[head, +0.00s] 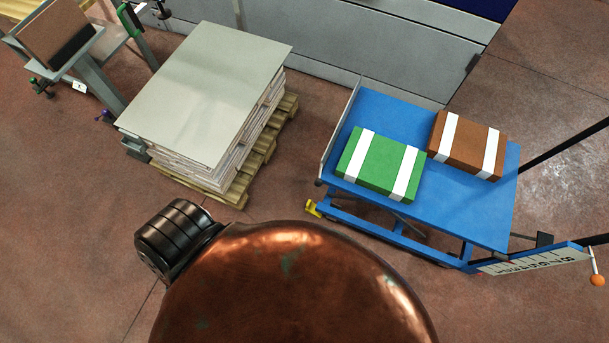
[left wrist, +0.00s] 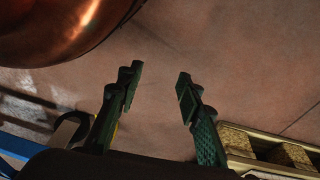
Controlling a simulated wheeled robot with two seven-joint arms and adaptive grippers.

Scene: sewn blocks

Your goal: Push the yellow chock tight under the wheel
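The yellow chock (head: 312,208) is a small piece on the floor at the near left corner of the blue cart (head: 345,215). The wheel there is mostly hidden, and I cannot tell whether the chock touches it. In the left wrist view my left gripper (left wrist: 157,92) is open, with two dark green fingers apart and only bare floor between them. A sliver of yellow shows behind the left finger; I cannot tell if it is the chock. The left gripper is not visible in the head view. My right gripper is in neither view.
A wooden pallet (head: 262,150) stacked with grey sheets (head: 210,85) stands left of the cart. Green (head: 380,163) and brown (head: 466,143) boxes lie on the cart. Bare floor separates pallet and cart. A large copper-coloured rounded body covers the head view's bottom.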

